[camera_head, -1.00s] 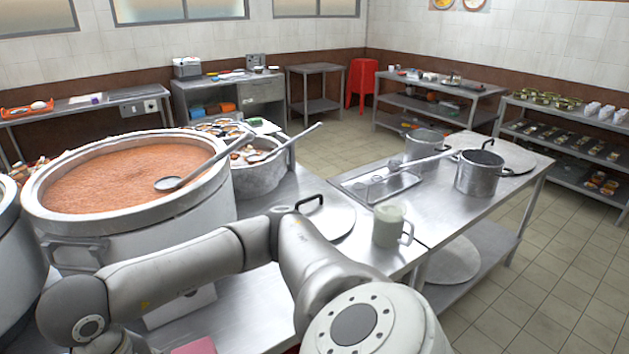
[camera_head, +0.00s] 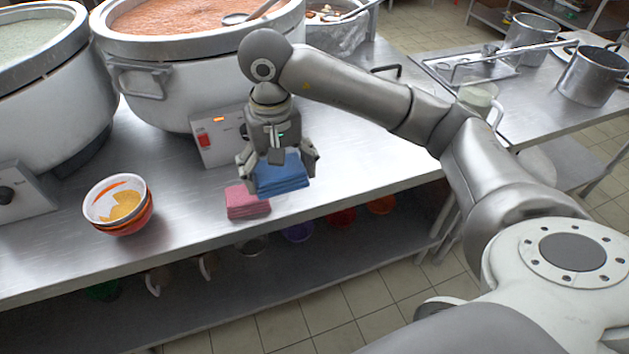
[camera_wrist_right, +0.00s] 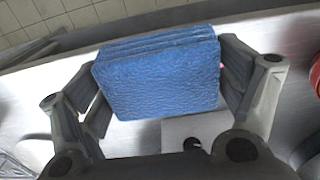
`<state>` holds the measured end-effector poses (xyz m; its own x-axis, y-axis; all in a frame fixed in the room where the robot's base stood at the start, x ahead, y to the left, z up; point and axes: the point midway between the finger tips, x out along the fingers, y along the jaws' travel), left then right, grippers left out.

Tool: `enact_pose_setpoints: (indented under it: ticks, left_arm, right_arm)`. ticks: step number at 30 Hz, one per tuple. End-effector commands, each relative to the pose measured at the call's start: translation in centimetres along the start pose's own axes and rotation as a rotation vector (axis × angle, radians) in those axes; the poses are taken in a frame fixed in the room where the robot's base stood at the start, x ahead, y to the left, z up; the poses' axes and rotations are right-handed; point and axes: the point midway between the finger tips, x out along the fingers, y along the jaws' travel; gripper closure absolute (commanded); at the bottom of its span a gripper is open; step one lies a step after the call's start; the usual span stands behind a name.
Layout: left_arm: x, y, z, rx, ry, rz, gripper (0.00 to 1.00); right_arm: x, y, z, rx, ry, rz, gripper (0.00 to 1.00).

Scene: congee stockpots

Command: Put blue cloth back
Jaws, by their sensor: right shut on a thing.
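The blue cloth (camera_head: 282,177) is a folded stack held by my right gripper (camera_head: 279,165), just right of and partly over a pink folded cloth (camera_head: 246,203) near the front edge of the steel table. In the right wrist view the blue cloth (camera_wrist_right: 160,75) fills the space between the two fingers of my right gripper (camera_wrist_right: 165,85), which is shut on it from both sides. The cloth appears slightly above the table; the exact gap is hard to tell. My left gripper is not in view.
A big pot of orange congee (camera_head: 165,65) with a control box stands behind the cloths. Stacked bowls (camera_head: 118,205) stand to the left. The table (camera_head: 350,170) is clear to the right of the cloths. Several bowls sit on the shelf below.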

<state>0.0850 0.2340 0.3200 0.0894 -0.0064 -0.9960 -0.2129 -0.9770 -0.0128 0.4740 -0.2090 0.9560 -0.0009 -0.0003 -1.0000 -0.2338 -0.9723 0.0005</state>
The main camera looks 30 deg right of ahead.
Motion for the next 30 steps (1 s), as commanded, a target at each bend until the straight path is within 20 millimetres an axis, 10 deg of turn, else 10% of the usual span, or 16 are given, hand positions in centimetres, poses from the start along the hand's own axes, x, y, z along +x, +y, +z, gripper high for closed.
enact_pose_setpoints:
  ticks: [12, 30]
  left_arm:
    - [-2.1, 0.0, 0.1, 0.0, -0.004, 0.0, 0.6]
    - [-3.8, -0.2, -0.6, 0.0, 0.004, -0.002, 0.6]
  right_arm:
    - [5.3, 7.4, -5.9, 0.005, -0.006, 0.004, 0.34]
    - [11.7, 9.8, -8.0, 0.001, -0.002, 0.001, 0.34]
